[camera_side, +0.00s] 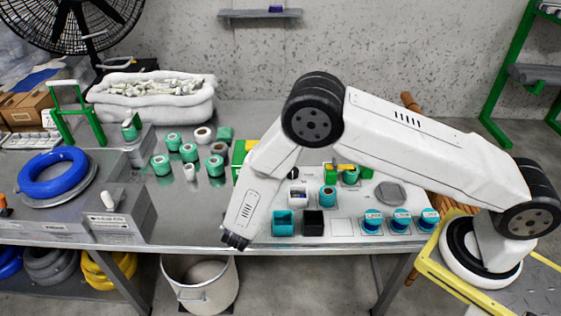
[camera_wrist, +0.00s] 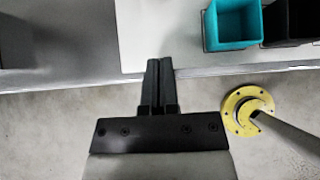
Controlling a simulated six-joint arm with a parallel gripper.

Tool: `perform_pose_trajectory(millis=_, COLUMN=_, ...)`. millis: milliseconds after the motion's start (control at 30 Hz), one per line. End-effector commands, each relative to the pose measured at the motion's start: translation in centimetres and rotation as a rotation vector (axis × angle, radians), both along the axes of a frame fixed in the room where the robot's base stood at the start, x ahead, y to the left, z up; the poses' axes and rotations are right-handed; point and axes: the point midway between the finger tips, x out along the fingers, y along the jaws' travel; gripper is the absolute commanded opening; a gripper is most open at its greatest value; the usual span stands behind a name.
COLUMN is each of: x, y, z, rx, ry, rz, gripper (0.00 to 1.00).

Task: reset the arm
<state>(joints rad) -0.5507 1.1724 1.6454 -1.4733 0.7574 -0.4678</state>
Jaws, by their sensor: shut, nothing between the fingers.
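My gripper (camera_side: 235,241) hangs at the end of my white arm, pointing down by the front edge of the metal table (camera_side: 340,245). In the wrist view my gripper (camera_wrist: 157,62) shows two dark fingers together, shut and empty. The fingertips appear over the table's front edge, with floor below. The blue cable (camera_side: 53,172) lies coiled on a round plate on the grey unit at the left, well away from my gripper.
A teal bin (camera_side: 283,222) and a black bin (camera_side: 313,222) stand right of my gripper. Blue-topped containers (camera_side: 400,220) line the front right. Several green-and-white spools (camera_side: 188,152) stand mid-table. A white bucket (camera_side: 200,284) is below the table edge.

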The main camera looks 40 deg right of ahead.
Motion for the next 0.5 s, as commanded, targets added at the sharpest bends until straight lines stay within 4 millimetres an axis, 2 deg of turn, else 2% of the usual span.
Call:
perform_pose_trajectory(millis=333, x=-0.3, y=0.1, z=0.5, rx=0.004, ry=0.001, rz=-0.009, gripper=0.00)
perform_pose_trajectory(millis=500, x=-0.6, y=-0.8, z=1.5, rx=0.040, ry=-0.002, rz=-0.079, gripper=0.00)
